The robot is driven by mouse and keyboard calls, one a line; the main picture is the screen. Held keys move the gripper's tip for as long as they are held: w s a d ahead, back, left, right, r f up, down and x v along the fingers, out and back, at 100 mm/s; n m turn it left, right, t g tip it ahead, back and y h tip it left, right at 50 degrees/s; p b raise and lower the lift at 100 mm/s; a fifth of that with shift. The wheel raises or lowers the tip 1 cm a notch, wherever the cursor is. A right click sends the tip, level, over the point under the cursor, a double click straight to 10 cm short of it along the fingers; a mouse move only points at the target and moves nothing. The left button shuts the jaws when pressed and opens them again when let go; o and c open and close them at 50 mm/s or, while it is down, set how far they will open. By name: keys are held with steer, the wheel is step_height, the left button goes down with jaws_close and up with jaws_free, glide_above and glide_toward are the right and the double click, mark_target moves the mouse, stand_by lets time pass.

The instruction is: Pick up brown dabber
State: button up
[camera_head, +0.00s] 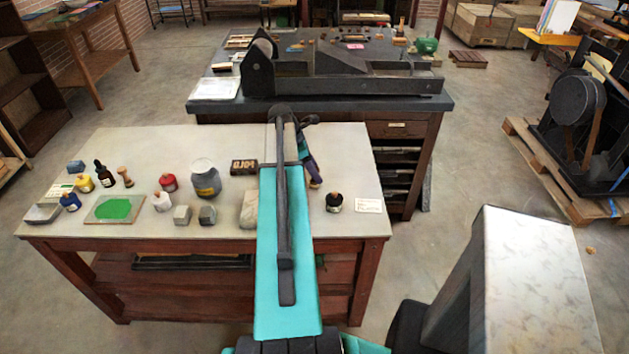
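A small brown dabber-like piece with a rounded top and narrow waist (125,176) stands upright on the left part of the pale-topped table (350,150), beside a dark dropper bottle (104,174). A dark round pot with a brown knob (334,202) stands on the right part of the table. I cannot tell for certain which is the named dabber. My teal arm reaches over the table. My gripper (316,183) is partly hidden behind it, a little left of the dark pot and far right of the brown piece. Its fingers are too small to read.
A dark bench with a press (340,78) stands behind. A white card (368,205) lies near the right edge.

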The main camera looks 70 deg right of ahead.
steer(key=shift+p+x, duration=0.85)
steer(key=shift+x, duration=0.5)
steer(key=shift+p+x, duration=0.3)
steer(key=shift+x, duration=0.95)
steer(key=shift+w, duration=0.2)
steer(key=shift+c, duration=0.5)
steer(key=c, duration=1.1)
